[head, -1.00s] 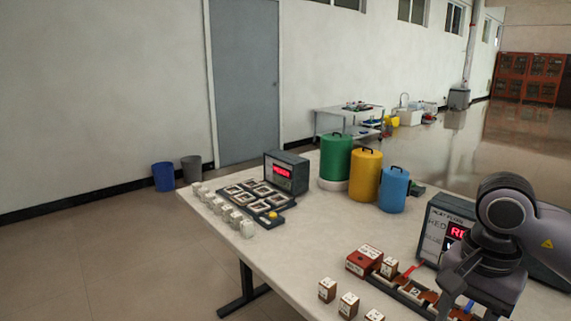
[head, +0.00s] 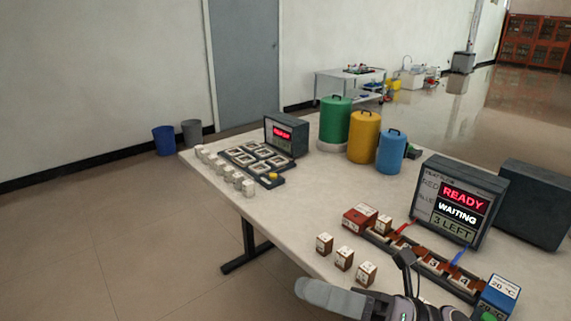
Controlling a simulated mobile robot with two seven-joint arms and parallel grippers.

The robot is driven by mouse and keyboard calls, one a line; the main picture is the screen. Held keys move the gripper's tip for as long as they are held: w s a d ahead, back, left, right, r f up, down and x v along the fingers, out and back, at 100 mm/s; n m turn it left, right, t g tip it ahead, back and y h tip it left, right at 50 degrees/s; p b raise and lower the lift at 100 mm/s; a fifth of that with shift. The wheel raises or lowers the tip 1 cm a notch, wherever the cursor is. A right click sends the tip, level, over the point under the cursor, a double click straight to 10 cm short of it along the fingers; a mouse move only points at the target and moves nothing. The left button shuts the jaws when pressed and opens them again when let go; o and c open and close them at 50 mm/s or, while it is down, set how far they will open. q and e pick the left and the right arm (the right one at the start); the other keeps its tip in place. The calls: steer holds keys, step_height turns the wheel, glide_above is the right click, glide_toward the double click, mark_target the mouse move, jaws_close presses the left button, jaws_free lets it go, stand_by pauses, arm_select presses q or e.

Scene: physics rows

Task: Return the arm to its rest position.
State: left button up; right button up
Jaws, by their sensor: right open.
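My right gripper (head: 354,273) is at the bottom edge of the head view, partly cut off by the frame. Its grey and black fingers are spread apart, and I see nothing held between them. It shows in front of the long block rack (head: 412,257) and close to the small brown, white-topped blocks (head: 343,259) on the near table edge. Whether it touches any of them I cannot tell. My left gripper is out of the picture.
The white table (head: 300,205) carries a display (head: 459,203) reading READY, WAITING, 3 LEFT. A red box (head: 358,218) and a blue box (head: 497,296) sit at the rack's ends. Green (head: 335,122), yellow (head: 364,137) and blue (head: 391,152) canisters stand behind. The table's middle is clear.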

steer(key=w+d+f+m+t+h, duration=0.2)
steer(key=d+f+m+t+h, duration=0.35)
steer(key=m, duration=0.75)
steer(key=w+d+f+m+t+h, duration=0.25)
steer(key=f+m+t+h, duration=0.55)
steer(key=m, duration=0.5)
steer(key=s+d+f+m+g+h, duration=0.3)
steer(key=s+d+f+m, duration=0.1)
steer(key=s+f+m, duration=0.2)
steer(key=s+d+f+m+g+h+p, duration=0.1)
steer(key=s+d+f+m+g+h, duration=0.2)
steer(key=s+f+m, duration=0.3)
step_height(320, 180, down, 5)
steer(key=shift+s+d+f+m, duration=0.15)
steer(key=shift+s+d+m, duration=0.25)
steer(key=shift+m, duration=0.6)
